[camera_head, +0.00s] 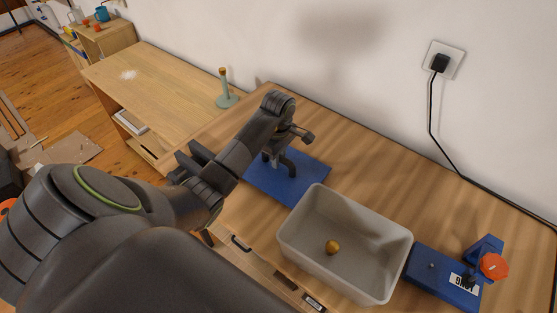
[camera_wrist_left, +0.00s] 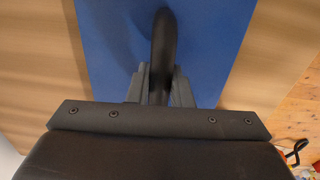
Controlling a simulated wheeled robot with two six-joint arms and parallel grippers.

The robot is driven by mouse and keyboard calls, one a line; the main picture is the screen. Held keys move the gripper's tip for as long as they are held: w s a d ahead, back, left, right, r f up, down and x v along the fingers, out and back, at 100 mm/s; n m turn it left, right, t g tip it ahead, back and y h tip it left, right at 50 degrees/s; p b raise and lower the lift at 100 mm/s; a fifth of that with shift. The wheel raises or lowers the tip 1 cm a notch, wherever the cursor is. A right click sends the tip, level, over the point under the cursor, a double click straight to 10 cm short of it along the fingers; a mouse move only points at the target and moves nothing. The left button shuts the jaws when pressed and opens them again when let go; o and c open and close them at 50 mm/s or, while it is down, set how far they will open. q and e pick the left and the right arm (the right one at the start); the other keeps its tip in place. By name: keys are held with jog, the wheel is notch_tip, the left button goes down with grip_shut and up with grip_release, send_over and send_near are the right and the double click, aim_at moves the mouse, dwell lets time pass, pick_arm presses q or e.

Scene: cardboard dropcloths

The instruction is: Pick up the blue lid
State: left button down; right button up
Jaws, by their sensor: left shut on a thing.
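The blue lid (camera_head: 308,174) is a flat blue rectangular plate with a dark arched handle, over the wooden worktop beside the grey bin. Whether it rests on the wood or hangs just above it I cannot tell. My left gripper (camera_head: 281,156) is above the lid and shut on its handle, with the arm hiding part of the plate. In the left wrist view the lid (camera_wrist_left: 108,40) fills the upper middle, and the dark handle (camera_wrist_left: 163,45) runs between the fingers of the left gripper (camera_wrist_left: 158,84). My right gripper is not in view.
The open grey bin (camera_head: 352,207) holds a small golden ball (camera_head: 332,247). Right of it stands a blue device (camera_head: 432,280) with an orange knob (camera_head: 494,267). A green candlestick (camera_head: 226,98) stands behind, to the left. A black cable (camera_head: 431,120) hangs from the wall socket.

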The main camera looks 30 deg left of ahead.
pick_arm(q)
jog(key=shift+r, duration=0.6)
notch_tip(320, 180, up, 5)
jog(key=shift+w+f+p, duration=0.1)
jog(key=shift+p, duration=0.7)
notch_tip(320, 180, up, 12)
jog(key=p, duration=1.1)
jog(key=shift+p, duration=0.35)
